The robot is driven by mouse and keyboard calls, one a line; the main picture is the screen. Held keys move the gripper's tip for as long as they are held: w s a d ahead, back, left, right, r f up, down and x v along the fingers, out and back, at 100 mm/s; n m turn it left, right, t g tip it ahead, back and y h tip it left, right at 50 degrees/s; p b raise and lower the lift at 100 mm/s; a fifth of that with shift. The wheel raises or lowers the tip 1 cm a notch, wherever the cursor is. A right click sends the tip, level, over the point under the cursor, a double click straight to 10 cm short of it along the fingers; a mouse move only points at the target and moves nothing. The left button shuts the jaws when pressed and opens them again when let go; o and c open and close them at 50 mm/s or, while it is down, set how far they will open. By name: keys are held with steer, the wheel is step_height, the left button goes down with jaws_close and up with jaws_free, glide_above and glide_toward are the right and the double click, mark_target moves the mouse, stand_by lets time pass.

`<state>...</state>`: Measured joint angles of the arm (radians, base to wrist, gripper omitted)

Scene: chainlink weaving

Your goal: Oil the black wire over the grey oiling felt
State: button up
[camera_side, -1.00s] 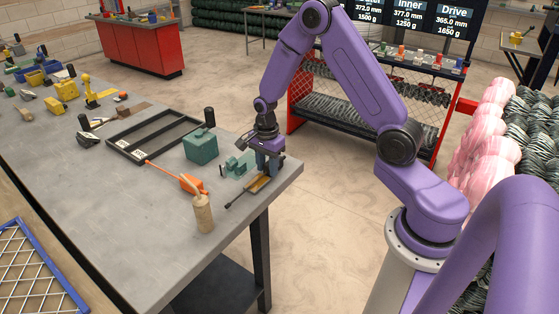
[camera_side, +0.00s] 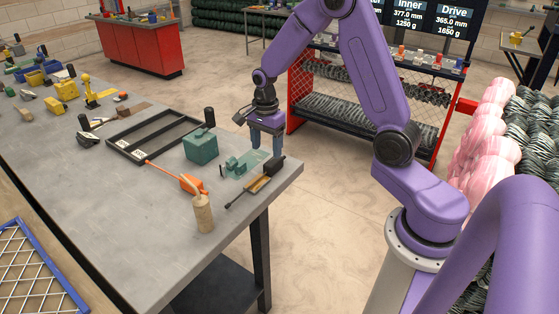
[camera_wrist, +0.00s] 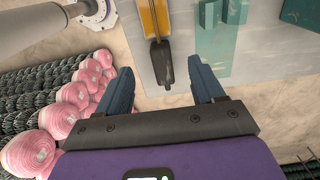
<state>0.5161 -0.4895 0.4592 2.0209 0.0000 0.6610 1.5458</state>
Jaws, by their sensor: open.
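My gripper (camera_side: 266,150) is open and empty, fingers pointing down, above the right end of the grey workbench (camera_side: 110,240). Just below it lies a slim tool with an amber body (camera_side: 257,184), a thin dark tip and a black end (camera_side: 273,166). In the wrist view that black end (camera_wrist: 162,65) shows between the open fingers (camera_wrist: 163,82), apart from both, with the amber body (camera_wrist: 154,18) beyond. I cannot make out for certain which thing is the black wire or the grey oiling felt.
A green fixture (camera_side: 243,166) and a green box (camera_side: 201,147) stand left of the tool. Pink coils (camera_side: 485,135) are at right. The bench's near middle is clear.

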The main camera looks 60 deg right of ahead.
step_height(320, 180, up, 9)
steer(key=s+a+r+n, duration=0.2)
steer(key=s+a+n, duration=0.3)
steer(key=a+n, duration=0.2)
steer(key=s+a+n, duration=0.3)
steer(key=s+n, duration=0.8)
steer(key=s, duration=0.1)
steer(key=s+a+f+n, duration=0.1)
steer(key=s+a+n, duration=0.1)
steer(key=s+n, duration=1)
steer(key=shift+a+f+n, duration=0.15)
steer(key=shift+a+n, duration=0.15)
steer(key=shift+a, duration=0.1)
stand_by(0.8)
